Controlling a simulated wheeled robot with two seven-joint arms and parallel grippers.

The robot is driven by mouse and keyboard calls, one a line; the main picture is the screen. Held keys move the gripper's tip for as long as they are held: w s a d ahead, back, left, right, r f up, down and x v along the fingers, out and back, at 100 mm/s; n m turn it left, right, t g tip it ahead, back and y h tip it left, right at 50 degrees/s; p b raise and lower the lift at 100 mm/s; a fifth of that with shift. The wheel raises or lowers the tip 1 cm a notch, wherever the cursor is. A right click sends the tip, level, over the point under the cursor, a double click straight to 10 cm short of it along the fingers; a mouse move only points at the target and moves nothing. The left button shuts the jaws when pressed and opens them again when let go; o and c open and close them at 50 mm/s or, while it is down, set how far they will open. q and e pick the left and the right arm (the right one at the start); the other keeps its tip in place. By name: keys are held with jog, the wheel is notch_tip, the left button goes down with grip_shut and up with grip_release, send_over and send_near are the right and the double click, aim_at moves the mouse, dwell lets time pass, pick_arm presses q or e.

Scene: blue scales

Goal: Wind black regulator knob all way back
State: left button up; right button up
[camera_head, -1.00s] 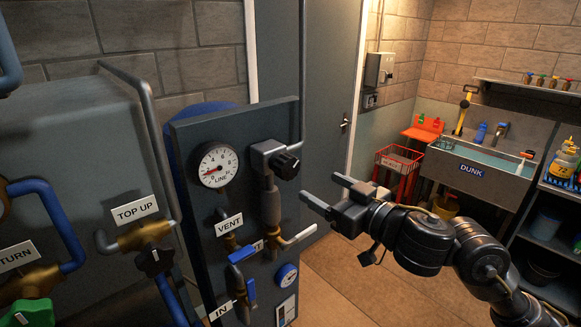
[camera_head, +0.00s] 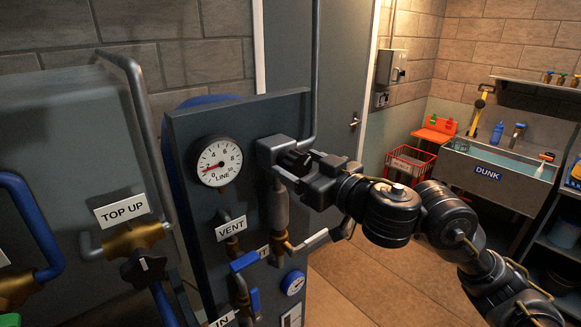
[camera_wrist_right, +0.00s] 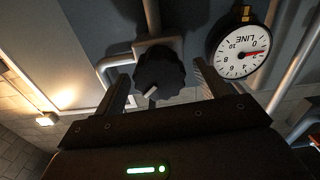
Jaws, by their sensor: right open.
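The black regulator knob (camera_head: 295,161) sits on the front of a grey regulator body (camera_head: 270,150) at the panel's upper right. In the right wrist view the knob (camera_wrist_right: 160,75) is round and ribbed with a pale pointer mark. My right gripper (camera_head: 294,166) is open at the knob, with one finger on each side; the wrist view shows gaps, wider on the right (camera_wrist_right: 162,85). The fingers partly hide the knob in the head view. The LINE gauge (camera_head: 217,161) is left of the regulator, its red needle near the low end. My left gripper is not in view.
A vertical pipe (camera_head: 314,70) rises beside the regulator. Open floor lies to the right.

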jog(key=shift+w, duration=0.1)
jog(key=shift+c, duration=0.3)
jog(key=c, duration=0.9)
jog(key=shift+n, duration=0.7)
jog(key=o, duration=1)
jog(key=shift+c, duration=0.2)
